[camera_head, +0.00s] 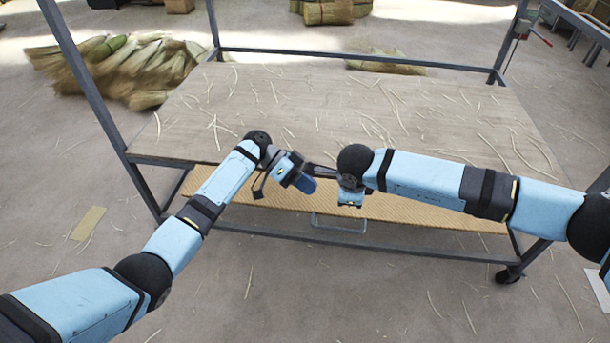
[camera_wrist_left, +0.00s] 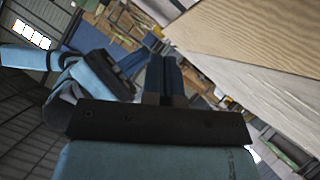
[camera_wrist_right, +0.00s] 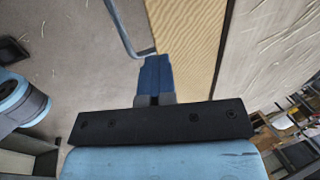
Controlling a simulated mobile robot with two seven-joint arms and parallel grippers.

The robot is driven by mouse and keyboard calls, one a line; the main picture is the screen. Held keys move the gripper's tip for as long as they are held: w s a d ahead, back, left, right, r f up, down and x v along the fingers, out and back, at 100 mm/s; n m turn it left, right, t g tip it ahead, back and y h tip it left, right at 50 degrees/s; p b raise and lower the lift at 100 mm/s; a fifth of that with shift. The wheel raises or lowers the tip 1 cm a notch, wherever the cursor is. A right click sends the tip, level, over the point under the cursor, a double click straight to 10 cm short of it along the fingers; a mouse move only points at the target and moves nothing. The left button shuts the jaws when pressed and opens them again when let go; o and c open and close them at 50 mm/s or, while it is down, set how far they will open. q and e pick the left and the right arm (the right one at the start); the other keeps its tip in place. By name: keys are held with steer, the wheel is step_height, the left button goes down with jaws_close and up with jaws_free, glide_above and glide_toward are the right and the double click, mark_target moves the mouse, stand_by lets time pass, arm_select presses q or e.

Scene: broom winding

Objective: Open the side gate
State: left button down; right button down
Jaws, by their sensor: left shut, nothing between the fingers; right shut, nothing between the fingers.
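A tan ribbed panel (camera_head: 430,211), which looks like the side gate, runs along the near side of the metal-framed cart below its top. A pale blue-grey loop handle (camera_head: 338,228) hangs at its lower edge. In the right wrist view the handle (camera_wrist_right: 121,28) ends close to my right fingertips (camera_wrist_right: 155,62), which are shut; I cannot tell whether they touch. In the head view my right wrist hides those fingers. My left gripper (camera_head: 305,185) is shut and empty, in front of the panel, left of the handle. Its fingers also show in the left wrist view (camera_wrist_left: 163,70).
The cart's worn top (camera_head: 330,115) is strewn with straw strands. Frame posts rise at its corners, one near the left arm (camera_head: 88,85). Broom-straw bundles (camera_head: 130,65) lie on the floor behind left. The floor in front is mostly clear. My two wrists are close together.

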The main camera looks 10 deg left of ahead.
arm_select(q)
steer(key=shift+s+f, duration=0.5)
steer(key=shift+f, duration=0.25)
arm_select(e)
steer(key=c, duration=1.8)
jaws_free()
steer(key=shift+c, duration=0.2)
steer(key=o, duration=0.7)
